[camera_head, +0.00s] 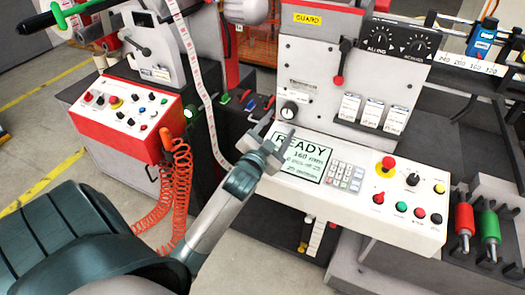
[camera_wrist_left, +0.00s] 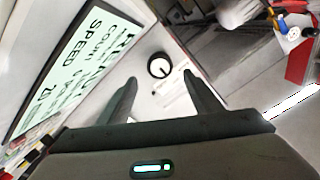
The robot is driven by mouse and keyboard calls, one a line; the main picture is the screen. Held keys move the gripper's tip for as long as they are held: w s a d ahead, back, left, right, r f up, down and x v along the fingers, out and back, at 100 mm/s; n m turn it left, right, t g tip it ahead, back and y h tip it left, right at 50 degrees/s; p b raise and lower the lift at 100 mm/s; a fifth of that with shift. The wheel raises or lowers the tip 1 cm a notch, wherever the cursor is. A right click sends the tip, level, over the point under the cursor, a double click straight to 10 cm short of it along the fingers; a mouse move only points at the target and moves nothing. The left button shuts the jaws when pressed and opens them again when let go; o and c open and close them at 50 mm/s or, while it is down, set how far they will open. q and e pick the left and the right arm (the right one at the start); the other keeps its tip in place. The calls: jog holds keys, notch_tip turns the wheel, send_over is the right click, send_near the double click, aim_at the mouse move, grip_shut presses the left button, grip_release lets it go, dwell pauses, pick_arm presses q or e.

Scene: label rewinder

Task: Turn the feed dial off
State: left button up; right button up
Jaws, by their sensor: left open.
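A round dial with a black knob and pale rim (camera_head: 289,110) sits on the white machine face, left of the label slips and above the display. The same dial (camera_wrist_left: 159,66) shows in the left wrist view, ahead of and between the fingertips. My left gripper (camera_head: 275,144) is open and empty, just below the dial and in front of the display's upper left corner. The fingers look apart from the dial. Its lettering is too small to read. Another black knob (camera_head: 412,179) is on the lower panel. My right gripper is out of view.
The display (camera_head: 301,158) reads READY, with a keypad (camera_head: 345,176) to its right. A red emergency button (camera_head: 386,165) and several coloured buttons are further right. A red-and-white control box (camera_head: 125,114) and coiled orange hose (camera_head: 178,190) stand left of my arm.

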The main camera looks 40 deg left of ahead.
pick_arm(q)
jog(key=b+v, duration=0.2)
jog(key=v, duration=0.7)
jog(key=shift+s+d+f, duration=0.1)
jog(key=shift+s+d, duration=0.05)
jog(key=shift+s, duration=0.2)
jog(key=shift+v, duration=0.85)
